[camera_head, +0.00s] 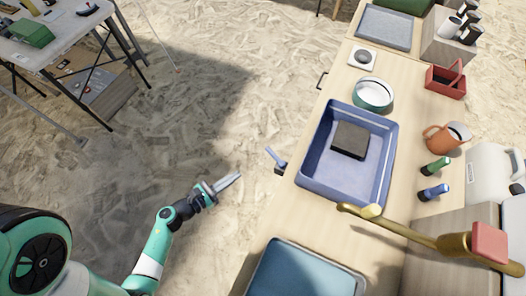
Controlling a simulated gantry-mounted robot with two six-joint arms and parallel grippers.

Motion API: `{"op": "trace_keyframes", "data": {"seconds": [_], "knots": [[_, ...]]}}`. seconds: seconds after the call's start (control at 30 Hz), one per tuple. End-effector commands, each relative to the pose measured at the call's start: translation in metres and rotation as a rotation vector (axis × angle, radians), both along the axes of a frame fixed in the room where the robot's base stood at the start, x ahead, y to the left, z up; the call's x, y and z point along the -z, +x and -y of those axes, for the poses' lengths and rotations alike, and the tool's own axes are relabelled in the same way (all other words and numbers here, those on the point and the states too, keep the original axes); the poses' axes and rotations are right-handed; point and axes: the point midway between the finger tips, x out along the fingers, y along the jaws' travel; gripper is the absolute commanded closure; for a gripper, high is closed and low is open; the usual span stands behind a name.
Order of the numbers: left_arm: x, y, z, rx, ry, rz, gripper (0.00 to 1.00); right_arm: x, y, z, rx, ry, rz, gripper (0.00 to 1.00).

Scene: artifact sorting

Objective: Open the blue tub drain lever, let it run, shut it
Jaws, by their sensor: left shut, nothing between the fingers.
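The blue tub (308,178) sits on the wooden counter with a dark block (350,140) inside it. A small blue lever (275,158) sticks out past the counter's left edge, beside the tub, on a dark fitting. It tilts up to the left. My left gripper (230,181) is shut and empty over the sand, a short way left of and below the lever, apart from it. My right gripper is not in view.
A brass-coloured tool (445,243) crosses the right side of the counter. A white and green bowl (373,94), an orange pitcher (446,137) and a red caddy (446,80) stand near the tub. A blue tray (305,272) lies at the front.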

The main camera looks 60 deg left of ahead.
Motion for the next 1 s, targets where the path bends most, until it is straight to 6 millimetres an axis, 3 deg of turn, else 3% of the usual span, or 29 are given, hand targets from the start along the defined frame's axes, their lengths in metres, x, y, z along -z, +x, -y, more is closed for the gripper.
{"op": "trace_keyframes", "data": {"seconds": [0.17, 0.6, 0.8, 1.0], "knots": [[0.006, 0.023, 0.001, 0.011, 0.002, 0.003, 1.00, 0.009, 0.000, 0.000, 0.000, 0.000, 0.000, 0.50], [0.024, 0.113, -0.008, 0.006, 0.002, 0.003, 1.00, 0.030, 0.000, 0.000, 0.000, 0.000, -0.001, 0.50], [0.027, 0.131, -0.011, 0.004, 0.000, 0.001, 1.00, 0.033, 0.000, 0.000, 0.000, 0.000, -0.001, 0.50], [0.026, 0.132, -0.011, 0.003, 0.000, 0.000, 1.00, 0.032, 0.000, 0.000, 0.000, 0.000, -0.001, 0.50]]}}
